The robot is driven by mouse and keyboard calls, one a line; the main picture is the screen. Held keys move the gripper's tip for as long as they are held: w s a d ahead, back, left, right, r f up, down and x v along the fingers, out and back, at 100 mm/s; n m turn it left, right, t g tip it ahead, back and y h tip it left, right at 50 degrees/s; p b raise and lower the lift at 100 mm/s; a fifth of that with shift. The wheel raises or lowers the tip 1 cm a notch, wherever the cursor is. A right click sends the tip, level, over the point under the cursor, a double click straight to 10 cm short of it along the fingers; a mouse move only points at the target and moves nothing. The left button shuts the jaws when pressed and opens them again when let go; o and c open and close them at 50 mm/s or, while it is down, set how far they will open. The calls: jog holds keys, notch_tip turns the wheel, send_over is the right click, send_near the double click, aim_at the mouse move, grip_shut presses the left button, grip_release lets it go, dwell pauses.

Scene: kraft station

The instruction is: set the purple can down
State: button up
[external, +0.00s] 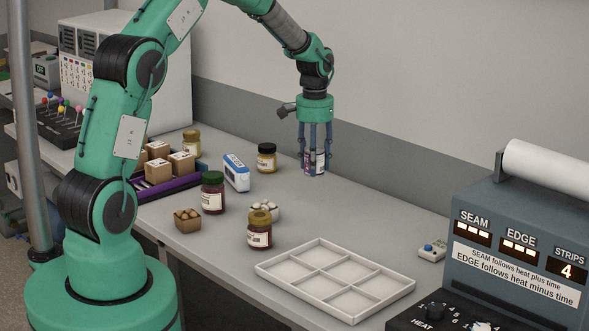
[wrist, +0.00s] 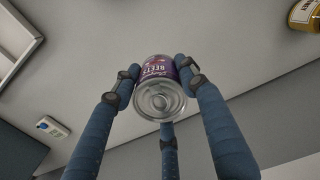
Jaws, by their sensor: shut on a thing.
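The purple can (external: 314,163) is between the fingers of my gripper (external: 315,155) near the back of the bench, close to the wall. In the wrist view the purple can (wrist: 162,88) shows its metal end and part of a purple label. The blue fingers of my gripper (wrist: 160,85) are shut on its sides, with a third finger below it in the picture. I cannot tell for sure whether the can's base touches the bench.
A white sectioned tray (external: 277,268) lies empty at the front. A sealing machine (external: 515,240) is at right. Bench around the can is clear.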

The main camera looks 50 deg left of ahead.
jog(key=s+d+f+n, duration=0.1)
jog(key=s+d, duration=0.3)
jog(key=d, duration=0.2)
jog(key=s+d+f+n, duration=0.1)
jog(key=s+d, duration=0.4)
jog(key=d, duration=0.1)
jog(key=s+d+f+n, duration=0.1)
jog(key=s+d+f, duration=0.1)
jog(key=s+d, duration=0.3)
jog(key=shift+s+d+f, duration=0.1)
jog(key=shift+s+d, duration=0.05)
jog(key=shift+d, duration=0.4)
jog(key=shift+s+d, duration=0.1)
jog(key=shift+d, duration=0.45)
jog(key=shift+w, duration=0.1)
jog(key=b, duration=0.2)
send_over(371, 226)
jog(key=shift+f, duration=0.7)
jog(key=shift+f+b, duration=0.55)
jog(key=shift+f, duration=1.2)
jog(key=shift+f, duration=0.15)
